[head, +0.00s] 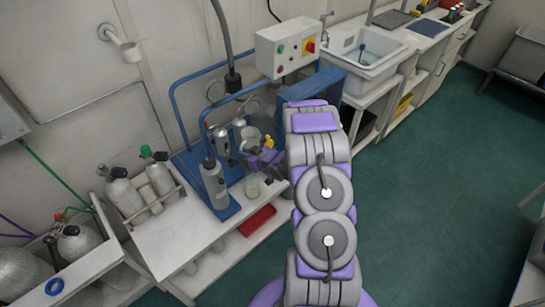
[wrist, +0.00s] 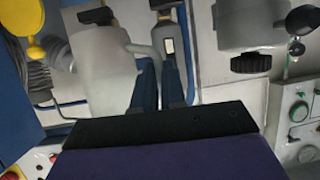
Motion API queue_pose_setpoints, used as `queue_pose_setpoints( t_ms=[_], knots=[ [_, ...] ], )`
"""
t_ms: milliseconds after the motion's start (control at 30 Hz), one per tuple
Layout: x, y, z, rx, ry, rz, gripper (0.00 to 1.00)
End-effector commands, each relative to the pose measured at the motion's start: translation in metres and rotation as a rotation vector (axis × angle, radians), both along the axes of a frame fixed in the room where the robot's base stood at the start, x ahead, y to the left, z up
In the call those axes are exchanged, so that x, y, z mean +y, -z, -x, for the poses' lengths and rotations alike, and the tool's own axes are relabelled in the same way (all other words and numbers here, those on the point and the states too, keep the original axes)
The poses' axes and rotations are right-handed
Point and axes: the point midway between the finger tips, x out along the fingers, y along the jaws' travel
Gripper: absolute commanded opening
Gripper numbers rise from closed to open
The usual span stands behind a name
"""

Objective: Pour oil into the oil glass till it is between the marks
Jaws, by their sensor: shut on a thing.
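My gripper (head: 262,160) is over the bench by the blue-framed panel. In the wrist view, the two dark blue fingers (wrist: 162,88) are close around the handle of a pale grey jug (wrist: 98,68). The jug also shows in the head view (head: 250,137), raised beside the panel. Its contents are hidden. A small clear glass jar (head: 252,186) with a pale content stands on the bench below my gripper. I cannot make out marks or an oil level, and cannot tell for certain which part is the oil glass.
A grey bottle (head: 214,184) stands left of my gripper on the blue base. A control box (head: 285,47) is above. Cylinders (head: 124,190) stand at left.

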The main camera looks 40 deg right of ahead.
Motion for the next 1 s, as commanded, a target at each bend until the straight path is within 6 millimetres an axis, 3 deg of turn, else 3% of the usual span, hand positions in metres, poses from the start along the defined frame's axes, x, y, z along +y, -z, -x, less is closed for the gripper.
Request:
queue_pose_setpoints(
  t_ms=[300, 767, 1000],
  knots=[
    [0.004, -0.014, 0.001, -0.012, -0.002, -0.065, 0.0],
    [-0.029, -0.036, 0.005, -0.051, -0.001, -0.355, 0.0],
    [-0.037, -0.035, 0.007, -0.075, -0.003, -0.497, 0.0]
  ],
)
